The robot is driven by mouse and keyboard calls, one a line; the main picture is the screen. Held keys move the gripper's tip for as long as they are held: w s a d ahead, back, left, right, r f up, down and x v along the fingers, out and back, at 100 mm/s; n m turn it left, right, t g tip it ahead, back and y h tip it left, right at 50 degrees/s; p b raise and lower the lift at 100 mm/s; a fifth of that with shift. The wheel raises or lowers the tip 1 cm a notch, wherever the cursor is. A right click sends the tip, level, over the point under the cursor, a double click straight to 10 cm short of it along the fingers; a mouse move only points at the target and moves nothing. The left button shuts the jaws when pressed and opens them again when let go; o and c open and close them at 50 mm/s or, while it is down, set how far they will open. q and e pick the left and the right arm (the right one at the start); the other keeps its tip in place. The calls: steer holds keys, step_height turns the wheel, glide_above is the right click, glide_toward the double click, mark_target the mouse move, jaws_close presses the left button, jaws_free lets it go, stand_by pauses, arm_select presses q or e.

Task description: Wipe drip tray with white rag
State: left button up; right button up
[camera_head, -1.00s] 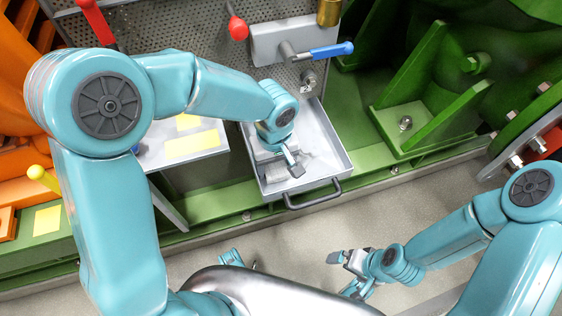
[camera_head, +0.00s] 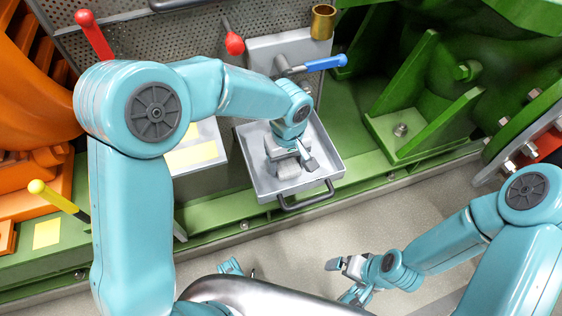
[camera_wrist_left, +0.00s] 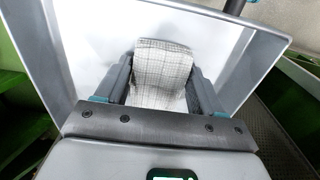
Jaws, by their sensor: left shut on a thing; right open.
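The drip tray (camera_head: 327,172) is a shallow grey metal tray with a dark handle (camera_head: 305,198) at its front. My left gripper (camera_head: 290,160) reaches down into the tray from above. It is shut on the white rag (camera_wrist_left: 162,72), a pale cloth with a faint check pattern, seen between the two fingers in the left wrist view. In the head view the rag (camera_head: 289,169) looks grey and lies low over the tray floor. I cannot tell whether it touches the floor. My right gripper (camera_head: 345,278) is open and empty, over the pale floor at the lower right, away from the tray.
A valve with a blue lever (camera_head: 327,63), a red-knobbed lever (camera_head: 234,43) and a brass cup (camera_head: 323,21) sit behind the tray. A grey box with yellow labels (camera_head: 190,156) stands left of it. Green machine ribs (camera_head: 420,100) rise to the right.

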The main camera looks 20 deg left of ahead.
mark_target(270, 175)
arm_select(q)
steer(key=shift+w+d+f+p, duration=0.1)
steer(key=shift+w+d+p, duration=0.05)
steer(key=shift+w+d, duration=0.55)
steer(key=shift+w+d+p, duration=0.15)
steer(key=shift+w+d, duration=0.2)
steer(key=shift+d, duration=0.5)
steer(key=shift+w+d+p, duration=0.35)
steer(key=shift+w+d, duration=0.2)
steer(key=shift+d, duration=0.25)
steer(key=shift+w+d+p, duration=0.3)
steer(key=shift+w+d, duration=0.2)
steer(key=shift+d, duration=0.3)
steer(key=shift+s+a, duration=0.15)
steer(key=shift+a, duration=0.15)
steer(key=shift+s+a+f+b, duration=0.1)
steer(key=shift+s+a+b, duration=0.4)
steer(key=shift+a, duration=0.4)
steer(key=shift+s+a+r+b, duration=0.1)
steer(key=shift+s+a+b, duration=0.25)
steer(key=shift+s+a, duration=0.5)
steer(key=shift+s+a+f+b, duration=0.1)
steer(key=shift+s+a+b, duration=0.35)
steer(key=shift+a, duration=0.5)
steer(key=shift+s+a+b, duration=0.25)
steer(key=shift+s+a, duration=0.5)
steer(key=shift+a, duration=0.25)
steer(key=shift+s+a+b, duration=0.2)
steer(key=shift+s+a, duration=0.55)
steer(key=shift+a, duration=0.25)
